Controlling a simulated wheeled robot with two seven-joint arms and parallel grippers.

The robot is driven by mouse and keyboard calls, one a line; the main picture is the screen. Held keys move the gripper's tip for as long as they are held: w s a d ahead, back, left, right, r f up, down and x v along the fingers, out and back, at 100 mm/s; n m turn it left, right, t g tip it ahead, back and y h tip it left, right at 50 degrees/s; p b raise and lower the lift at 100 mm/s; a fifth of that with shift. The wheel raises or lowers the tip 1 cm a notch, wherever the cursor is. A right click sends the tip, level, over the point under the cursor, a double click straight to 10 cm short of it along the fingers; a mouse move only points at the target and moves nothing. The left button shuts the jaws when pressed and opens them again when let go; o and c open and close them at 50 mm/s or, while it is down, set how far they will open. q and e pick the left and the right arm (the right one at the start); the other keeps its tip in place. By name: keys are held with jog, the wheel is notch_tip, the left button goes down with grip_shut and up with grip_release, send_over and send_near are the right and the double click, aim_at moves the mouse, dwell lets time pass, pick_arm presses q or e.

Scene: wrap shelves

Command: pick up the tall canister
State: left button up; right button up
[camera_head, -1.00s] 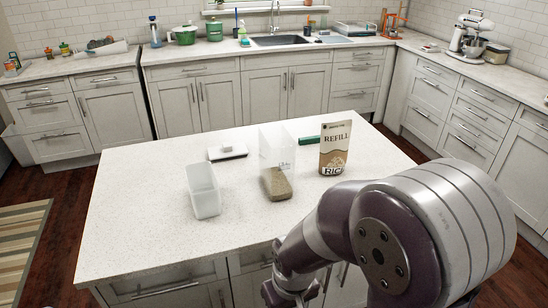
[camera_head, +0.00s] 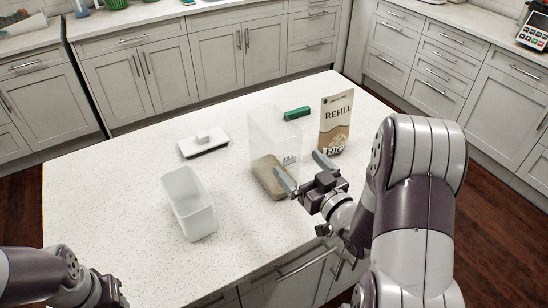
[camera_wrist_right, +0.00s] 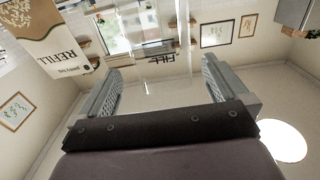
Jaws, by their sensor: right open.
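The tall canister (camera_head: 264,132) is a clear, see-through box with small dark lettering low on its side. It stands upright on the white island (camera_head: 105,215). My right gripper (camera_head: 304,171) is open and empty in front of the canister, at its lower right. In the right wrist view the canister (camera_wrist_right: 158,62) appears upside down between the two spread fingers, beyond their tips; I see no contact. My left gripper (camera_head: 112,291) is at the bottom left edge, partly cut off, and its jaws are unclear.
A tan block (camera_head: 270,178) lies just in front of the canister, close to the right gripper's left finger. A rice refill bag (camera_head: 335,124) stands to the right, a green item (camera_head: 297,113) behind. A translucent bin (camera_head: 190,207) and white lidded piece (camera_head: 203,144) are left.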

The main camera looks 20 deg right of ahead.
aim_at(290, 157)
pick_arm(q)
jog(key=shift+w+r, duration=0.25)
jog(key=shift+r, duration=0.05)
pick_arm(e)
jog(key=w, duration=0.4)
jog(key=shift+a, duration=0.3)
pick_arm(q)
jog(key=shift+s+r+p, duration=0.3)
jog(key=shift+r+p, duration=0.5)
jog(key=shift+p, duration=0.1)
pick_arm(e)
jog(key=w, duration=0.3)
jog(key=shift+w+a+r, duration=0.1)
jog(key=shift+a+r, duration=0.2)
jog(key=shift+a, duration=0.05)
pick_arm(q)
jog(key=shift+w, duration=0.25)
pick_arm(e)
jog(key=w, duration=0.2)
jog(key=shift+w+a+f, duration=0.15)
jog(key=shift+w+f, duration=0.15)
jog(key=shift+w, duration=0.05)
pick_arm(q)
jog(key=shift+s, duration=0.15)
pick_arm(e)
jog(key=shift+s+r, duration=0.1)
jog(key=shift+s, duration=0.05)
jog(key=shift+c, duration=1.2)
jog(key=c, duration=1.4)
jog(key=shift+r, duration=0.1)
